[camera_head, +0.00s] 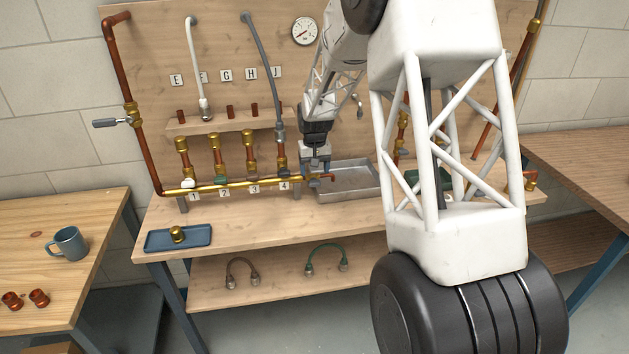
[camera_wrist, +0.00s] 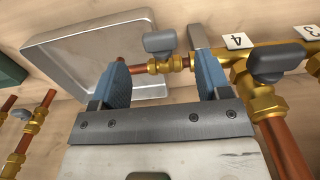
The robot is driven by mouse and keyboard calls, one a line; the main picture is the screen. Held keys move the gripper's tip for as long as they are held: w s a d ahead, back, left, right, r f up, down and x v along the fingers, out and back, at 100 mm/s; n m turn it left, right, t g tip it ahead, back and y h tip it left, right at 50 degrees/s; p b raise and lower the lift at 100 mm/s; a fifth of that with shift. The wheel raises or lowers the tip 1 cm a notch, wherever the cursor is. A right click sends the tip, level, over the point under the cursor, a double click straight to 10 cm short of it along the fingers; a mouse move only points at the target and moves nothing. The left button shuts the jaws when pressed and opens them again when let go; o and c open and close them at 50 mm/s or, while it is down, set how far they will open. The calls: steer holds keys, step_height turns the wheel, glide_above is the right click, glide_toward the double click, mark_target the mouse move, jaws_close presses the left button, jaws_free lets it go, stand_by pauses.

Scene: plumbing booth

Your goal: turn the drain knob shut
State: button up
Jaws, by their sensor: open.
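The drain valve at the end of the brass manifold has a small grey knob (camera_wrist: 160,42) on a brass body (camera_wrist: 161,66), with a copper stub pointing left toward the metal tray (camera_wrist: 62,52). In the wrist view my gripper (camera_wrist: 162,78) is open, its two blue-padded fingers on either side of the valve. The knob shows just beyond the gap between the fingertips, and I see no contact. In the head view my gripper (camera_head: 315,160) points down over the manifold's right end, beside the tray (camera_head: 350,190). The knob is mostly hidden there.
Another grey-handled valve (camera_wrist: 276,62) on a vertical copper pipe stands close to the right finger, near the label 4 (camera_wrist: 237,41). The brass manifold (camera_head: 232,187) runs left. A blue tray (camera_head: 160,240) with a brass fitting lies at the bench's front left.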

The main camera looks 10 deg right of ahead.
mark_target(315, 182)
steer(key=shift+f, duration=2.4)
steer(key=shift+c, duration=0.4)
steer(key=c, duration=0.8)
steer(key=shift+c, duration=0.2)
